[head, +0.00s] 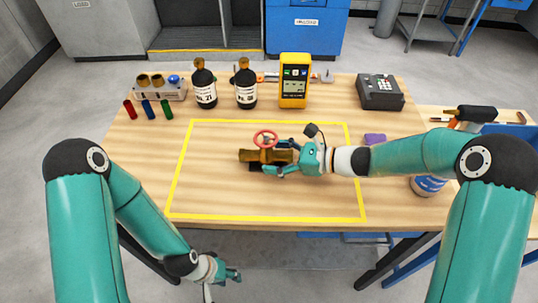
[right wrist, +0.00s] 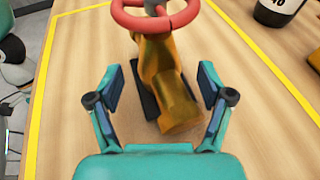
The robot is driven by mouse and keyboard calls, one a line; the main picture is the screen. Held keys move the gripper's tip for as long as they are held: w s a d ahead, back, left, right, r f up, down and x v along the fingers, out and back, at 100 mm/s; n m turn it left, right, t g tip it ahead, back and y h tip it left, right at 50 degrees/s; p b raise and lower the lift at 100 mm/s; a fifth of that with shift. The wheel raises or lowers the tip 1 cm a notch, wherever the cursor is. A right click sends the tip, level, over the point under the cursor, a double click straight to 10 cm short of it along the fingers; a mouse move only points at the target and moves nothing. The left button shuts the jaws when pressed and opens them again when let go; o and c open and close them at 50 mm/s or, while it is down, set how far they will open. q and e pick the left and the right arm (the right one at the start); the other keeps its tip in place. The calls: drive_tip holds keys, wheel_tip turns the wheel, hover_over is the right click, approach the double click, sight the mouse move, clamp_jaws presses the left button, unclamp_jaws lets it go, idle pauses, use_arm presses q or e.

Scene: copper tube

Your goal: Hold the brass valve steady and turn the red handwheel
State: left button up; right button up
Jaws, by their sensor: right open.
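The brass valve (head: 256,156) lies on the table inside the yellow outline, and its body (right wrist: 168,85) shows large in the right wrist view. The red handwheel (head: 265,138) sits on top of the valve; part of it (right wrist: 155,20) shows at the top of the right wrist view. My right gripper (head: 284,157) is open, its fingers (right wrist: 160,92) on either side of the valve's near end, with gaps between pads and brass. A dark piece lies under the valve. My left gripper (head: 232,276) hangs low in front of the table, away from the valve; its finger opening is unclear.
Two dark bottles (head: 205,88), a yellow meter (head: 294,82) and a black box (head: 380,92) stand along the back. A rack (head: 160,88) and coloured tubes (head: 148,109) are at the back left. The outlined area left of the valve is clear.

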drive_tip(key=shift+x, duration=0.75)
